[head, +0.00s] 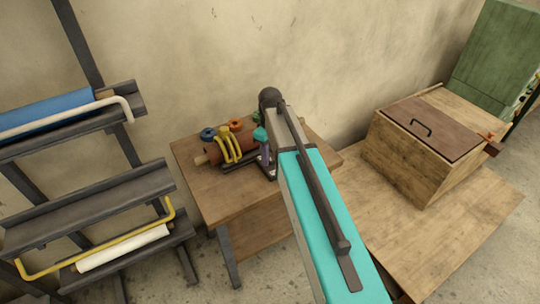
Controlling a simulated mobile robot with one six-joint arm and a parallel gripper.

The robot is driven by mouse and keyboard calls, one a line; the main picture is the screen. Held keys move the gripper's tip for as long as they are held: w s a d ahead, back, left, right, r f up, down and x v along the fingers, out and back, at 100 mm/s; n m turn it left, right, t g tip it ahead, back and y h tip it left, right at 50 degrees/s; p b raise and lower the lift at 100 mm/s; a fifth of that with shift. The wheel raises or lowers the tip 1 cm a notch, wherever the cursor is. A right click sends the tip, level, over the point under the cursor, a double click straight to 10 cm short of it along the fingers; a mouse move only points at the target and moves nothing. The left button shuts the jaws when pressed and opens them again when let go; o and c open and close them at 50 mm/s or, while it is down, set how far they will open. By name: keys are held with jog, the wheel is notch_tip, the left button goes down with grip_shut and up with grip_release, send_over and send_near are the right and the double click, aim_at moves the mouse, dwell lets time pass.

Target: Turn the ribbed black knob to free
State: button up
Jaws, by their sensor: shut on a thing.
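The ribbed black knob cannot be made out in the head view. A brown roll (215,150) with yellow curved bands around it lies in a dark holder on a small wooden table (250,200). Next to its right end stands a small purple-grey piece with a turquoise top (261,134); I cannot tell what it is. My arm reaches up from the bottom right across the table's right part and hides what lies behind it. My gripper cannot be made out, and neither can its contact with anything.
A blue ring (208,134) and an orange ring (236,125) lie behind the roll. A dark rack at left holds a blue roll (45,110) and a white roll (122,249). At right, a wooden box (410,160) with a brown handled lid stands on a low wooden surface (450,225).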

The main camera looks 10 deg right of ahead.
aim_at(270, 157)
jog(key=shift+s+n, duration=0.1)
jog(key=shift+n, duration=2.1)
jog(key=o, duration=1)
jog(key=shift+o, duration=0.2)
jog(key=shift+r, duration=0.15)
notch_tip(270, 157, up, 14)
jog(key=b, duration=0.3)
jog(key=shift+f, duration=0.25)
